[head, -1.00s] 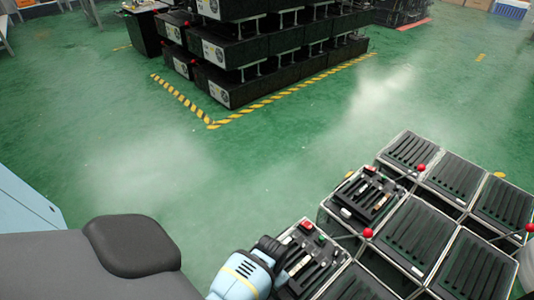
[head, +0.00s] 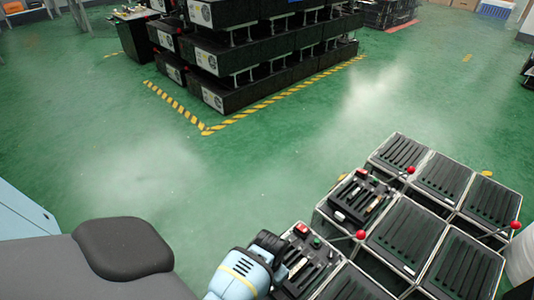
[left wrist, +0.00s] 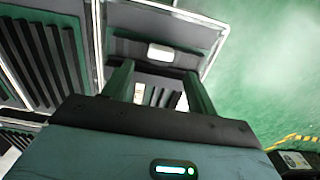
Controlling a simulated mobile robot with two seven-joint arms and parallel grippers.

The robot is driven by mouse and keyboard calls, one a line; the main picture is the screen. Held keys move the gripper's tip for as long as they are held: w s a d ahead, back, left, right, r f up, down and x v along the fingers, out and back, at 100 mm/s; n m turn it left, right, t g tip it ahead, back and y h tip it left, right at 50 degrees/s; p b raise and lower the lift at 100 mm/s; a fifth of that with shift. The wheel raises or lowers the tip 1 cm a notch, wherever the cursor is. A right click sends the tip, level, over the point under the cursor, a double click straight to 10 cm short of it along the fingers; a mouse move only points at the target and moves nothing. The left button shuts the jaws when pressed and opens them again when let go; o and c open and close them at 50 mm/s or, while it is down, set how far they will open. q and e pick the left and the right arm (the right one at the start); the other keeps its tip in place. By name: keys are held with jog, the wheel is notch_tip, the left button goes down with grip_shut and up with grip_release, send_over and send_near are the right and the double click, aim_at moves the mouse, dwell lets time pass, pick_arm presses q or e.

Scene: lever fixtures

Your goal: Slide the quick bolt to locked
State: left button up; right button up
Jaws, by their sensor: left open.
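A white rounded block (left wrist: 160,52) lies beyond the fingertips.
Another panelled box (head: 358,197) and several slotted boxes (head: 408,232) stand close by on the right. Levers with red knobs (head: 360,234) stick up between them. A black stack (head: 240,60) stands behind yellow-black floor tape. The green floor between is clear.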

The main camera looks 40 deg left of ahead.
pick_arm(q)
notch_tip(320, 180, up, 2)
jog(key=shift+r+p, duration=0.15)
jog(key=shift+p, duration=0.3)
pick_arm(e)
jog(key=shift+r, duration=0.6)
jog(key=shift+w, duration=0.35)
